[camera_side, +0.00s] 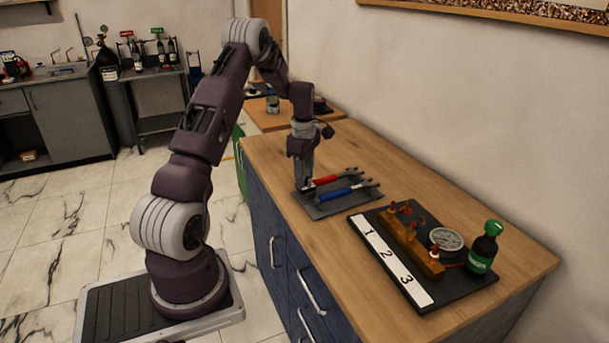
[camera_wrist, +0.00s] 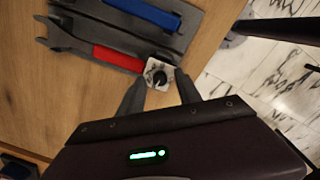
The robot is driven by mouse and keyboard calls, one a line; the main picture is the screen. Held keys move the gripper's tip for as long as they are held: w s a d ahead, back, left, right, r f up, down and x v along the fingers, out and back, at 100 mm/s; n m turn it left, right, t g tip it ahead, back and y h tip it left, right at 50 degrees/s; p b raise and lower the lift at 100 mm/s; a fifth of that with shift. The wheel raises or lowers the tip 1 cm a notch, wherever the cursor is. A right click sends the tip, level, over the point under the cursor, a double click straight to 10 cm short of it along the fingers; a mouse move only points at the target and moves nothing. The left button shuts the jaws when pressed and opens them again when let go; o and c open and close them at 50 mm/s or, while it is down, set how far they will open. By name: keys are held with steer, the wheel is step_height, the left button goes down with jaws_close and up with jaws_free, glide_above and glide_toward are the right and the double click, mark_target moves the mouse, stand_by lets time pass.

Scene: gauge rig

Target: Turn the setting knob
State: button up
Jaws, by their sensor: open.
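The setting knob (camera_wrist: 159,76) is a small black dial with a pointer on a pale square plate, at the end of the dark tool tray in the wrist view. My gripper (camera_wrist: 160,84) is open, with one finger on each side of the knob plate in that view. I cannot tell whether the fingers touch the knob. In the side view my gripper (camera_side: 303,183) points down at the tray's left end, and the knob is mostly hidden there.
A red-handled tool (camera_side: 325,180) and a blue-handled tool (camera_side: 345,191) lie on the dark tray (camera_side: 325,209) close to my gripper. A numbered board (camera_side: 392,262) with a gauge (camera_side: 446,239) and a green-capped bottle (camera_side: 484,247) stand to the right on the wooden counter.

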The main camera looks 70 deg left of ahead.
jaws_close()
steer(key=shift+m, duration=0.4)
steer(key=m, duration=0.3)
steer(key=shift+m, duration=0.4)
steer(key=m, duration=0.5)
steer(key=shift+m, duration=0.3)
steer(key=m, duration=0.3)
steer(key=shift+m, duration=0.3)
steer(key=m, duration=0.3)
steer(key=shift+m, duration=0.3)
steer(key=m, duration=0.6)
steer(key=shift+m, duration=0.3)
